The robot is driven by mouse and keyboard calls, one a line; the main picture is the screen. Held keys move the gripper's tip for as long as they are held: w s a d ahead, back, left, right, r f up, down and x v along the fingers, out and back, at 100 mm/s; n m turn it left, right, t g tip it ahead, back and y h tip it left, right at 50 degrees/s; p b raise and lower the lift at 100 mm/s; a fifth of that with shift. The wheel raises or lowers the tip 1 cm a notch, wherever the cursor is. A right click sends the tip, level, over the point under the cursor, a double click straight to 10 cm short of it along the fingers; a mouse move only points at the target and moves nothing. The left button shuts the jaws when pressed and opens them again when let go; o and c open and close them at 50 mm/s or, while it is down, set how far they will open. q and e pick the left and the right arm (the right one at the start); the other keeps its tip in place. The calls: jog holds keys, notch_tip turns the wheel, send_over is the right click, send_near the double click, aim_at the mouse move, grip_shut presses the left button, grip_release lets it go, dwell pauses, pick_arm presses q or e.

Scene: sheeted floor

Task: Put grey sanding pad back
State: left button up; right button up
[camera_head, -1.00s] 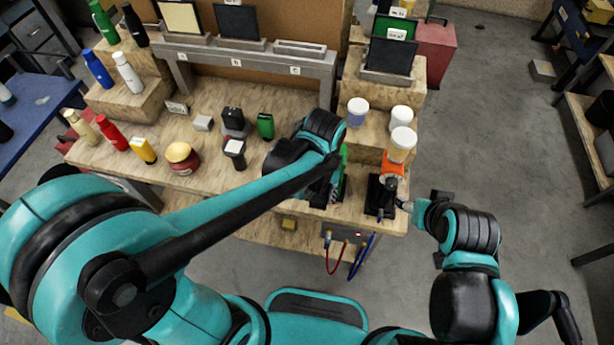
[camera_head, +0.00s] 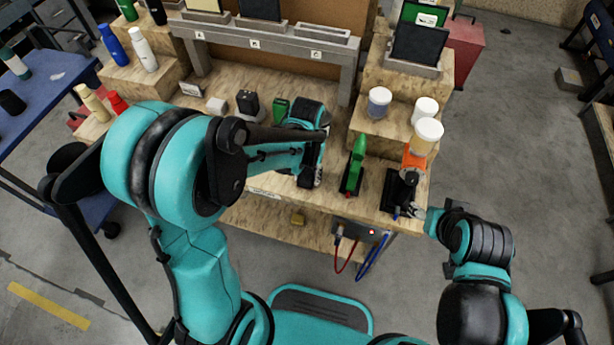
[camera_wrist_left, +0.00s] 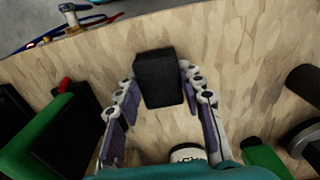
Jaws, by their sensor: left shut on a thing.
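In the left wrist view my left gripper (camera_wrist_left: 158,100) is shut on a dark, near-black block, which I take to be the grey sanding pad (camera_wrist_left: 157,80). The block sits between both fingers over the wooden bench top; I cannot tell whether it touches the wood. In the head view the left gripper (camera_head: 311,177) is near the bench's front edge, left of a green tool (camera_head: 356,160) in a black cradle, and the pad is not clear there. My right gripper (camera_head: 412,211) is beside the black stand of an orange tool (camera_head: 413,160); its jaws are unclear.
A grey rack (camera_head: 262,38) with upright pads and lettered slots stands at the back; its right slot (camera_head: 322,33) looks empty. Several jars, one of them grey-blue (camera_head: 379,101), stand on the right step. A black item (camera_head: 247,103) and a green one (camera_head: 281,108) stand behind my left arm.

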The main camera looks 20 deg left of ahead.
pick_arm(q)
jog(key=shift+f, duration=0.15)
jog(key=o, duration=1.2)
